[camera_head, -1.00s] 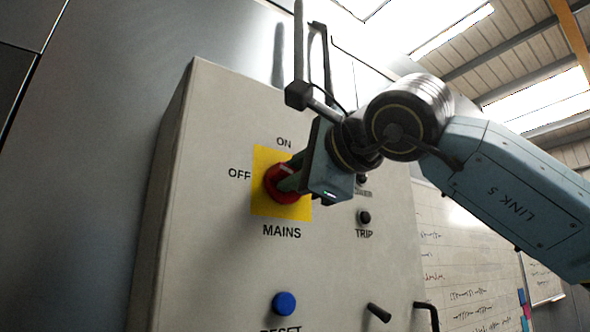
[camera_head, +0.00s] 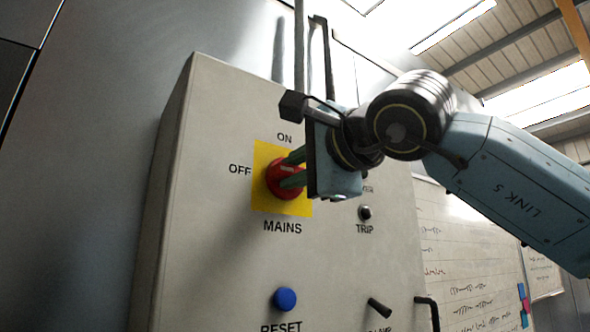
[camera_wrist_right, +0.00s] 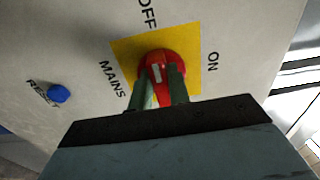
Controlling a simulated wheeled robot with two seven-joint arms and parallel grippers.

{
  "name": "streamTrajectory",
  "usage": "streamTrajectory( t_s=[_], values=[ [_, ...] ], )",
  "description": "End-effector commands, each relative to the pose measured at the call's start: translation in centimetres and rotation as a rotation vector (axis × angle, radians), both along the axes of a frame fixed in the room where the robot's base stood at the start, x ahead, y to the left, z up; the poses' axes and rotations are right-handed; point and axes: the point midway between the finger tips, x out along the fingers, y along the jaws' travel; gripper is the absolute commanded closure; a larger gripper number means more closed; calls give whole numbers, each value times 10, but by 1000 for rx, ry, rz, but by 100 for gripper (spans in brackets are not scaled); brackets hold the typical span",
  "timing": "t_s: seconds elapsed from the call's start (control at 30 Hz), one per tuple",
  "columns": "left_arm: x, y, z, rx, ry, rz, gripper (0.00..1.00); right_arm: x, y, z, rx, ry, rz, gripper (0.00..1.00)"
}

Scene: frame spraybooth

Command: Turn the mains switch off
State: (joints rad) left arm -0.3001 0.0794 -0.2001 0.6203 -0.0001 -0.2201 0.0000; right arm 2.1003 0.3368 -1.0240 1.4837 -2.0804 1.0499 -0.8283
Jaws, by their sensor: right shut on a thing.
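The mains switch (camera_head: 283,179) is a red rotary knob on a yellow square plate (camera_head: 264,203) on the grey panel. ON is printed above it and OFF to its left. My right gripper (camera_head: 291,170) reaches it from the right, its two green fingers one above the other on the knob. In the right wrist view the knob (camera_wrist_right: 162,62) sits between the fingers, with a white mark on its face. The mark lies roughly along the line towards the OFF label; the fingers hide part of the knob. My left gripper is not in view.
A blue RESET button (camera_head: 285,299) is below the switch, and a TRIP lamp or button (camera_head: 365,213) is to the right. A dark lever (camera_head: 379,308) and a black handle (camera_head: 432,312) stand out at lower right. A whiteboard (camera_head: 465,270) is behind.

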Motion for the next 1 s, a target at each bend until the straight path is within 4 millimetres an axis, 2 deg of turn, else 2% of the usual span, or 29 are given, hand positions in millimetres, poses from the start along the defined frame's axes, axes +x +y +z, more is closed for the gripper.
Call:
streamTrajectory(
  t_s=[0.03,0.07,0.2,0.57,0.77,1.0],
  values=[
    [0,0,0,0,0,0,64,-1,1,0,-4,-3,1,100],
    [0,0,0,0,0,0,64,-1,1,0,-4,-3,1,78],
    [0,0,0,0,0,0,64,0,1,0,-2,-2,1,60],
    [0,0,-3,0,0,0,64,-4,-3,0,0,-2,0,60],
    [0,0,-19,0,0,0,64,-30,-23,-3,1,-4,-1,60],
    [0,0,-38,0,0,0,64,-75,-54,-3,1,-4,-1,60]
  ],
)
